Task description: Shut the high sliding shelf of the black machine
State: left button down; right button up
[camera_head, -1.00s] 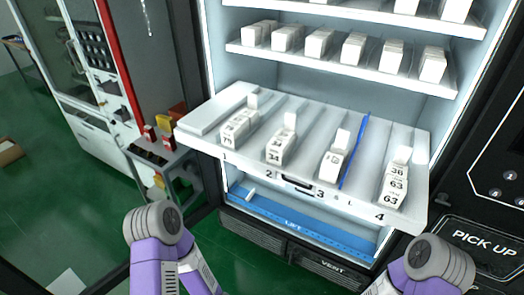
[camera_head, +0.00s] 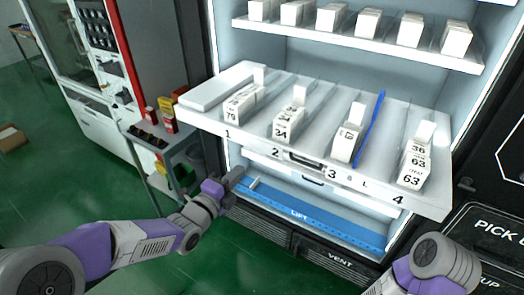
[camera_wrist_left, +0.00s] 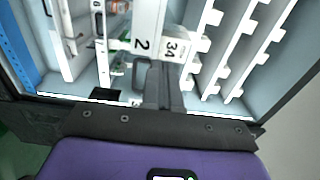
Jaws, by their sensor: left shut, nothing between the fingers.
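The high sliding shelf (camera_head: 290,158) of the black machine is pulled out toward me. It is a white tray with numbered lanes, and it carries several white boxes (camera_head: 292,122). A handle (camera_head: 303,160) is at the middle of its front. My left gripper (camera_head: 238,174) is shut and empty, below and in front of the shelf's left part in the head view. In the left wrist view its closed fingers (camera_wrist_left: 158,85) point toward the shelf front (camera_wrist_left: 148,30) with label 2; I cannot tell whether they touch it. My right gripper is out of view; only my right arm shows.
Below the shelf is a blue strip marked LIFT (camera_head: 305,214) and a vent. A fixed shelf (camera_head: 355,36) with boxes is above. A grey stand (camera_head: 165,150) with small boxes and another machine stand at left.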

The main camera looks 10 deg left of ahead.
aim_at(267, 141)
pick_arm(q)
jog(key=x, duration=1.3)
jog(key=shift+w+f, duration=0.15)
jog(key=shift+w, duration=0.05)
jog(key=shift+w+d, duration=0.1)
jog(key=shift+w, duration=0.1)
